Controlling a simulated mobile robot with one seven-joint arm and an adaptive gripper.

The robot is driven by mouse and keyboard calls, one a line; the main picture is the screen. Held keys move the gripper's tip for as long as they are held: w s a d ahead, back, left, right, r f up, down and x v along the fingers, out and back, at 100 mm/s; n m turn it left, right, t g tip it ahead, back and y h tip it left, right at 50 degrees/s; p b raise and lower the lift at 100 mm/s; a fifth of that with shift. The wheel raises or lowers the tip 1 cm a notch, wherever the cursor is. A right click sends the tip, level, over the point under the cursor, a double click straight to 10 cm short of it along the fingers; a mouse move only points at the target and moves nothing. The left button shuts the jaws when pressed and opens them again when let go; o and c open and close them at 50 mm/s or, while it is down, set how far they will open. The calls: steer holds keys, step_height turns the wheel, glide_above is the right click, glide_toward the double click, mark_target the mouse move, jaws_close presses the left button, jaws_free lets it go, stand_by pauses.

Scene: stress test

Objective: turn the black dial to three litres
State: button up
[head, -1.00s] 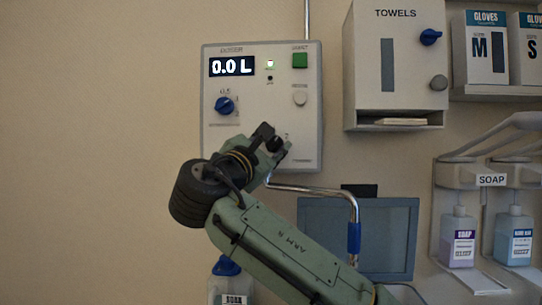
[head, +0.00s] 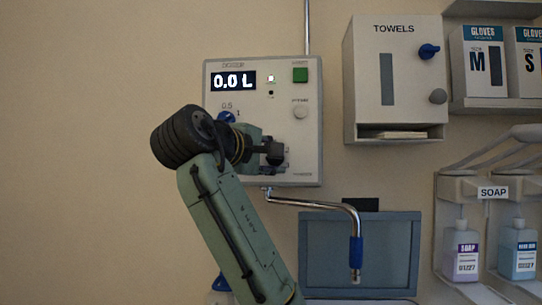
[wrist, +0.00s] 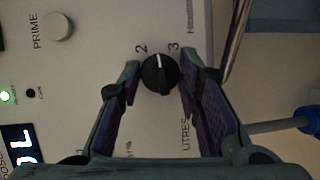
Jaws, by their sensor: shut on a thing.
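The black dial (wrist: 160,73) sits on the dosing panel between the fingertips of my gripper (wrist: 161,80) in the wrist view. My gripper is shut on the dial, one finger on each side. The dial's white pointer line points between the printed 2 and 3. The word LITRES is printed beside it. In the head view my gripper (head: 275,154) is at the lower right of the dosing panel (head: 295,120) and hides the dial. The panel's display (head: 234,81) reads 0.0 L.
A blue knob (head: 227,117) on the panel is partly behind my arm. A green button (head: 300,75) and a pale prime button (head: 300,112) are above my gripper. A bent metal spout (head: 315,203) runs below the panel. A towel dispenser (head: 365,90) hangs at right.

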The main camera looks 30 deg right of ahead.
steer(key=shift+s+d+m+y+p, duration=0.15)
steer(key=shift+m+y+p, duration=1.1)
steer(key=shift+m, duration=1.45)
steer(key=shift+y, duration=0.45)
steer(key=o, duration=1.1)
steer(key=shift+r, duration=0.1)
steer(key=v, duration=1.2)
